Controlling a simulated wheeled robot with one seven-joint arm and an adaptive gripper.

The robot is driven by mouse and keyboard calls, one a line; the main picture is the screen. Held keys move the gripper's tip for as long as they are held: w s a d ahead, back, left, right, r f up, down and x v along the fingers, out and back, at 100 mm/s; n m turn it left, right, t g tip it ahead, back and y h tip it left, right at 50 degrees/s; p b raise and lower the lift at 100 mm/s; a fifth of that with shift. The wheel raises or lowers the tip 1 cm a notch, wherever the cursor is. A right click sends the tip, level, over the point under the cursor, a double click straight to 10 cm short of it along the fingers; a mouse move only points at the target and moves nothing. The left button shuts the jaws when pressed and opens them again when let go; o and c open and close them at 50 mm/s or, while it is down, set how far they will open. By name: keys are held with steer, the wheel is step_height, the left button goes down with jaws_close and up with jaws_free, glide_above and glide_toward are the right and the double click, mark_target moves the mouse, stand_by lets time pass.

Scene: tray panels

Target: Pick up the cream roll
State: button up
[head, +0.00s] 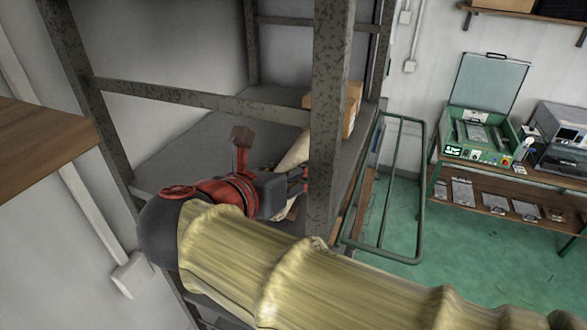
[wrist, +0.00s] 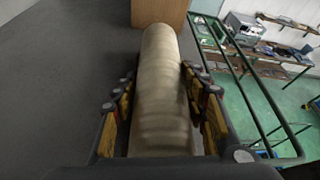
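The cream roll (wrist: 160,75) is a long pale cylinder. In the wrist view it lies lengthwise between the two fingers of my gripper (wrist: 158,85), its far end near a brown box. The yellow-padded fingers stand close along both sides of it; I cannot tell whether they press on it. In the head view part of the roll (head: 294,154) shows above the grey shelf (head: 205,150), beside my gripper (head: 298,181). The rest is hidden behind my gripper and a rack post.
A speckled rack post (head: 327,120) and a crossbar (head: 200,97) stand close to my gripper. A brown box (head: 346,108) is at the shelf's far end. A green metal frame (head: 385,185) is to the right. Bare shelf lies left of the roll.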

steer(key=c, duration=1)
steer(key=shift+r, duration=0.15)
